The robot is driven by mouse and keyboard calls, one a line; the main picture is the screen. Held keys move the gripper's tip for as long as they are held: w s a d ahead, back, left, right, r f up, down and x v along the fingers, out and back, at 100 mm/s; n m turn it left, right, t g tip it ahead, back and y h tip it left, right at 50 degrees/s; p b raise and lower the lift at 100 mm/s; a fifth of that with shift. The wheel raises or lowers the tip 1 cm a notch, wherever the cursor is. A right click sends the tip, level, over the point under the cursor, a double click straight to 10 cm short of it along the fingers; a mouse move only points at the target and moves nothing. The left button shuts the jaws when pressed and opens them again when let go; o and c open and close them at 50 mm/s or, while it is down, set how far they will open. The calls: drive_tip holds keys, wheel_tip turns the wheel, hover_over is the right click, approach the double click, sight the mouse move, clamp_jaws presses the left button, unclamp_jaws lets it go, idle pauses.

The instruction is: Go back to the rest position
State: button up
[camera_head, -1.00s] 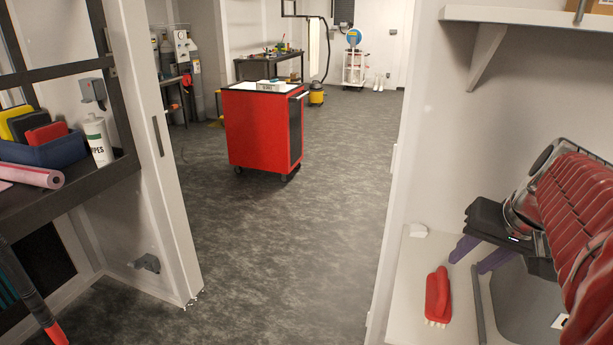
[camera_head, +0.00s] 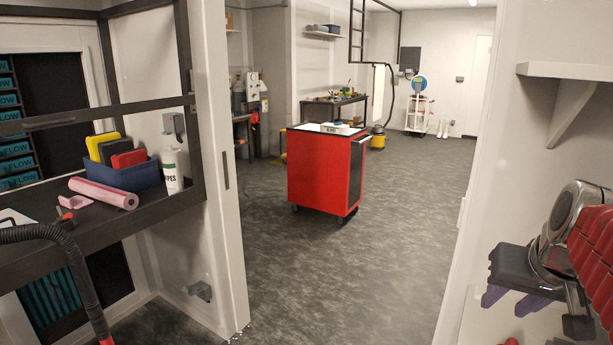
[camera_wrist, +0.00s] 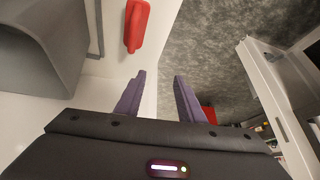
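My gripper (camera_head: 508,302) is at the lower right of the head view, with a dark body and two purple fingers. In the wrist view its fingers (camera_wrist: 160,80) stand apart with nothing between them, so it is open and empty. It is over or beside the white bench (camera_head: 466,318) at the right; its exact height is unclear. My red-covered arm runs behind it to the right edge, partly cut off.
A wall shelf (camera_head: 570,70) is above. A red cart (camera_head: 325,172) stands on open grey floor.

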drive_tip(key=s+a+f+n+y, duration=0.1)
drive_tip(key=s+a+f, duration=0.3)
drive_tip(key=a, duration=0.5)
drive_tip(key=s+a+f+n, duration=0.4)
drive_tip(key=a+f, duration=0.2)
drive_tip(key=a, duration=0.4)
drive_tip(key=shift+s+a+y, duration=0.25)
drive_tip(key=shift+s+y, duration=0.15)
drive_tip(key=shift+o, duration=0.4)
